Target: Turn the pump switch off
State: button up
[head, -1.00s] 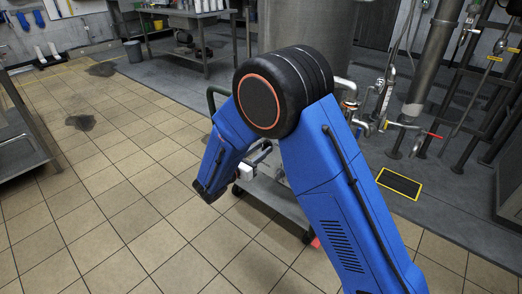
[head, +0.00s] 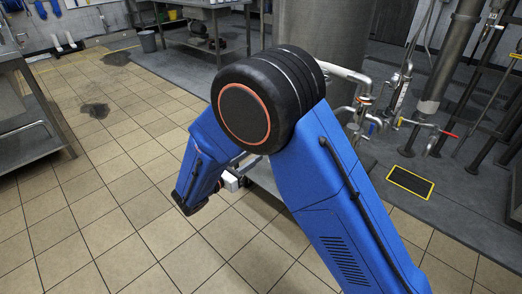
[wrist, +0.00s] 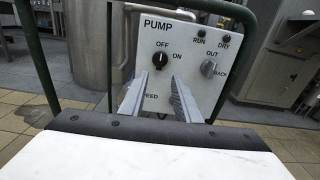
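The pump panel (wrist: 185,38) is a white box face marked PUMP, seen in the wrist view. Its pump switch (wrist: 160,60) is a black knob with OFF above it and ON at its right. The lower panel, around the SPEED label, is partly hidden by the fingers. In the head view my arm hides the gripper and panel.
A grey OUT/BACK knob (wrist: 208,68) sits right of the switch, below the RUN lamp (wrist: 201,32) and DRY lamp (wrist: 227,37). A dark green rail (wrist: 36,58) frames the panel. A steel tank (head: 320,35) and valve pipes (head: 375,118) stand behind.

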jog(key=v, duration=0.5)
jog(key=shift+s+a, duration=0.2)
jog(key=s+d+r+m+g, duration=0.1)
jog(key=d+r+m+g, duration=0.25)
jog(key=d, duration=0.65)
jog(key=s+d+r+m+g, duration=0.1)
jog(key=d+r+m+g, duration=0.3)
jog(key=d, duration=0.6)
jog(key=s+d+r+m+g, duration=0.25)
jog(key=d+m, duration=0.25)
jog(key=d, duration=0.5)
jog(key=s+d+r+m+y, duration=0.1)
jog(key=s+d+m+y, duration=0.4)
jog(key=s+m, duration=0.3)
jog(key=s+d+r+m+y, duration=0.1)
jog(key=s+d+m+y, duration=0.5)
jog(key=s, duration=0.7)
jog(key=shift+s+d+r+m+t, duration=0.15)
jog(key=shift+d+r+m+t, duration=0.15)
jog(key=shift+d+m, duration=0.75)
